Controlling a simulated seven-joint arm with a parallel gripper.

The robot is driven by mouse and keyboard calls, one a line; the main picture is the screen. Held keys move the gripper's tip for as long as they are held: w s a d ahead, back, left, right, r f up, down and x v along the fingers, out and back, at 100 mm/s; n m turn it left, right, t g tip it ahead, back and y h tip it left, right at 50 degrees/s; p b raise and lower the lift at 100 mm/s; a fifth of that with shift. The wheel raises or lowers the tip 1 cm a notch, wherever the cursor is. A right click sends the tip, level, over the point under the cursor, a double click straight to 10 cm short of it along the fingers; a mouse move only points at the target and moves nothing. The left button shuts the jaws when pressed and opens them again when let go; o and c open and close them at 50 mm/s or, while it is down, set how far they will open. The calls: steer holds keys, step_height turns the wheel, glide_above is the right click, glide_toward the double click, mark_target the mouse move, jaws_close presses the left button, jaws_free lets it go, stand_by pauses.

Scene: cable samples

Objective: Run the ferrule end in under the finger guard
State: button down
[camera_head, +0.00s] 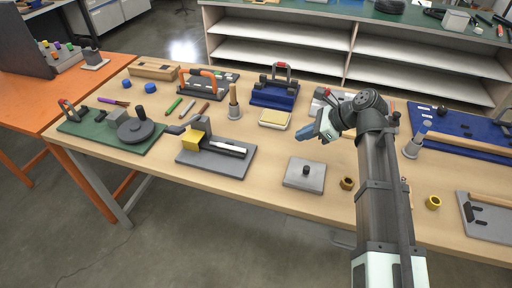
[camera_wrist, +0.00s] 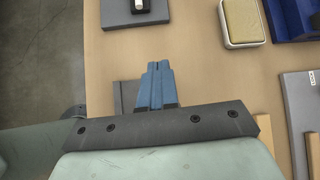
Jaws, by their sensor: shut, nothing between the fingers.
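A grey base plate (camera_head: 237,168) left of centre in the head view carries a yellow block (camera_head: 196,138), which looks like the finger guard, and a dark lever behind it. A dark bar with a white strip (camera_head: 226,148) runs right from the yellow block. I cannot make out which part is the ferrule end. In the wrist view only an edge of this plate (camera_wrist: 121,19) and the dark-and-white bar end (camera_wrist: 139,5) show at the top. My gripper (camera_head: 299,137) is above the table, right of this plate. Its blue fingers (camera_wrist: 157,66) are together and empty.
A grey plate with a black knob (camera_head: 303,175) lies below my gripper. A yellow-topped box (camera_head: 274,118) and a blue fixture (camera_head: 274,94) stand behind. Brass rings (camera_head: 347,183) lie right. Bare table separates my gripper from the yellow-block plate.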

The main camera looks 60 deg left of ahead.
mark_target(230, 146)
steer(key=shift+m+g, duration=0.3)
steer(key=shift+m, duration=0.1)
steer(key=s+x, duration=0.1)
steer(key=x, duration=0.7)
steer(key=s+d+r+x, duration=0.1)
steer(key=x, duration=0.3)
steer(key=shift+s+f, duration=0.3)
steer(key=shift+s, duration=0.2)
steer(key=shift+s+a, duration=0.8)
steer(key=shift+a, duration=0.05)
steer(key=shift+s+a, duration=0.6)
steer(key=s+a, duration=0.5)
